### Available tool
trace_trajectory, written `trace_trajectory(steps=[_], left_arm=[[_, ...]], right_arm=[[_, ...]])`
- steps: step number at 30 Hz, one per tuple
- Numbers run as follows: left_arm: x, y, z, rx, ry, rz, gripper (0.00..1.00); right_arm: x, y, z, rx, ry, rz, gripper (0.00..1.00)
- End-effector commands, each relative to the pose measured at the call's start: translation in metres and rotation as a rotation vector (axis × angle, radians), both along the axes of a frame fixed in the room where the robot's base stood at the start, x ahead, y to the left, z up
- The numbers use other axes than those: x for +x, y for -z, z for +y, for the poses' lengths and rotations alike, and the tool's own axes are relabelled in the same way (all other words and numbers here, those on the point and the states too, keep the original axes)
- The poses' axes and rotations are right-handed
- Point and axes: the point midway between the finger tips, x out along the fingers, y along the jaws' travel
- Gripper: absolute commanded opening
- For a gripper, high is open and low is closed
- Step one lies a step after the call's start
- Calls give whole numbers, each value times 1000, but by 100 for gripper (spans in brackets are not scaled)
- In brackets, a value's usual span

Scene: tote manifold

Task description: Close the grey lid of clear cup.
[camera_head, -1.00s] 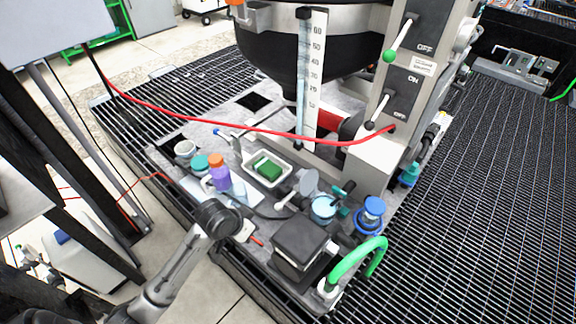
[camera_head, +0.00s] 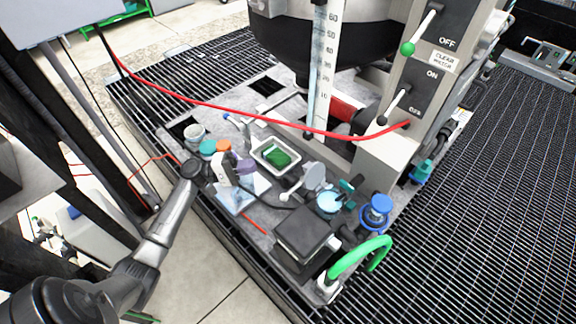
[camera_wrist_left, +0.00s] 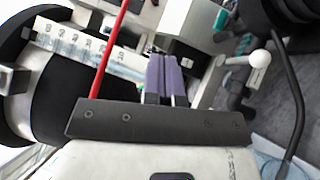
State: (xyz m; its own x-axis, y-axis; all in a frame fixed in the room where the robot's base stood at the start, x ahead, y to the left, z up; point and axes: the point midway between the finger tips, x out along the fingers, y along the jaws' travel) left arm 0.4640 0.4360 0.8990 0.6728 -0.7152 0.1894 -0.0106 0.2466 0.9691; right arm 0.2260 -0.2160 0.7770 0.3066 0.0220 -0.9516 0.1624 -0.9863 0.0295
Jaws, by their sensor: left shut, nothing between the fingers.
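The clear cup (camera_head: 328,204) holds pale blue content and stands on the grey platform in the head view. Its round grey lid (camera_head: 314,176) stands raised and tilted at the cup's back left side, so the cup is open. My left gripper (camera_head: 246,166) is left of the cup and lid, above the platform, apart from both. Its purple fingers (camera_wrist_left: 163,78) are together and empty in the wrist view. I cannot make out the cup or lid in the wrist view. My right gripper is not in view.
A white tray with a green item (camera_head: 277,157) lies behind and left of the lid. A white-knobbed lever (camera_head: 284,197) is left of the cup. A black box (camera_head: 302,237) stands in front and a blue-capped item (camera_head: 376,212) at right. A red cable (camera_head: 220,109) hangs across.

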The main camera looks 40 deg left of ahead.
Motion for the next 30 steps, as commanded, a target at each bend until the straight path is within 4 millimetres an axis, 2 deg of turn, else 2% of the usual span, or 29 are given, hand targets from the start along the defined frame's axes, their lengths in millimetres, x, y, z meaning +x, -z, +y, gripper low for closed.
trace_trajectory(steps=[5,20,24,30], left_arm=[[10,-2,-9,-17,0,22,0],[70,-18,-73,-15,0,21,0],[67,-23,-91,-13,0,22,0],[67,-27,-105,-12,-1,23,0]], right_arm=[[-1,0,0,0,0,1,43],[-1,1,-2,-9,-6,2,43],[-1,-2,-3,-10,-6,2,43],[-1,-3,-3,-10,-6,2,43]])
